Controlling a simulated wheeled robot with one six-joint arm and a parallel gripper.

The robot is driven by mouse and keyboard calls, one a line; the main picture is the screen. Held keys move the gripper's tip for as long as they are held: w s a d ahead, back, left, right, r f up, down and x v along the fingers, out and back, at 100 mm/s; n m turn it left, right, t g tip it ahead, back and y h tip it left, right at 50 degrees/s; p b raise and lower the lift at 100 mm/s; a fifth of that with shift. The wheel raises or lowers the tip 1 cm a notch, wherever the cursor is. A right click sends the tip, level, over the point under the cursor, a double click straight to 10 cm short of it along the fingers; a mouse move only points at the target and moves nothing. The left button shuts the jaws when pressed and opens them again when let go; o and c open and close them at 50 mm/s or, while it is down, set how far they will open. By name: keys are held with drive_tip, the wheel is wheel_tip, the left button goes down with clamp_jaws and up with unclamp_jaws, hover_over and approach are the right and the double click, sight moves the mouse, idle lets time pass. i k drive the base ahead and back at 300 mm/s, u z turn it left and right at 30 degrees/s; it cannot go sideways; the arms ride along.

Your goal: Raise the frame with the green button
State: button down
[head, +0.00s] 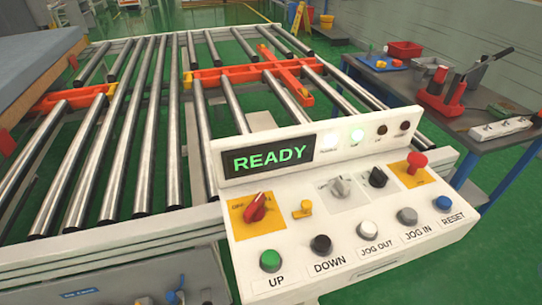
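The green button (270,261) sits at the lower left of a white control panel (335,250), above the label "UP". A black button (321,245) labelled "DOWN" is to its right. The panel's display (268,157) reads "READY" in green. The frame (262,75) with orange-red bars lies among the metal rollers of the conveyor (120,150); its exact height against the rollers is hard to tell. My gripper is not in view.
The panel also has a red rotary switch (256,206), a red mushroom button (417,161), and grey, white and blue buttons. A blue-grey mattress (35,68) is at the left. A workbench (470,130) with tools stands at the right.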

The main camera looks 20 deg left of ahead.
sight(270, 259)
drive_tip(key=u, duration=0.8)
drive_tip(key=k, duration=0.45)
drive_tip(key=u, duration=0.4)
drive_tip(key=i, duration=0.5)
drive_tip(key=k, duration=0.45)
